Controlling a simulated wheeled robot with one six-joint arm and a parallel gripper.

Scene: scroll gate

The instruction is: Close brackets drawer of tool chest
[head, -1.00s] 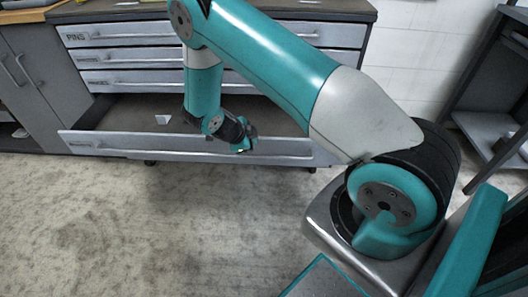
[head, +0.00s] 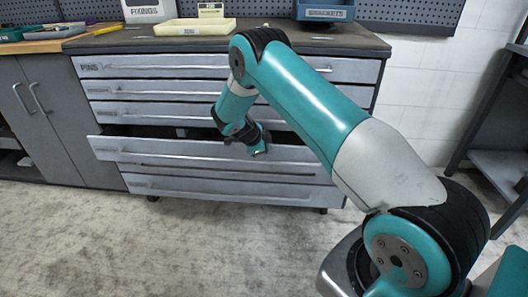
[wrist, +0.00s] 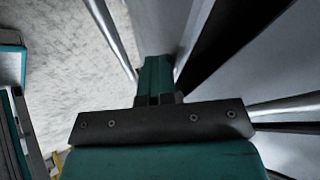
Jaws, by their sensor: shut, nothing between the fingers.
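The grey tool chest (head: 345,100) stands against the wall with a stack of long-handled drawers. One drawer (head: 180,150), below the top three, stands partly out, with a dark gap behind its front. Its label is too small to read, so I cannot tell whether it is the brackets drawer. The other drawers look shut. My gripper (head: 258,151) is shut and empty at the front of the open drawer, right of its middle; I cannot tell whether it touches. In the wrist view, the shut fingers (wrist: 157,78) point along the drawer front and a bar-like handle (wrist: 112,38).
On the chest top are a cream tray (head: 193,27), a white bin (head: 148,10) and a blue bin (head: 325,10) labelled brackets. A cabinet (head: 45,110) adjoins at left. A dark shelf unit (head: 495,130) is at right. The floor (head: 190,250) in front is clear.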

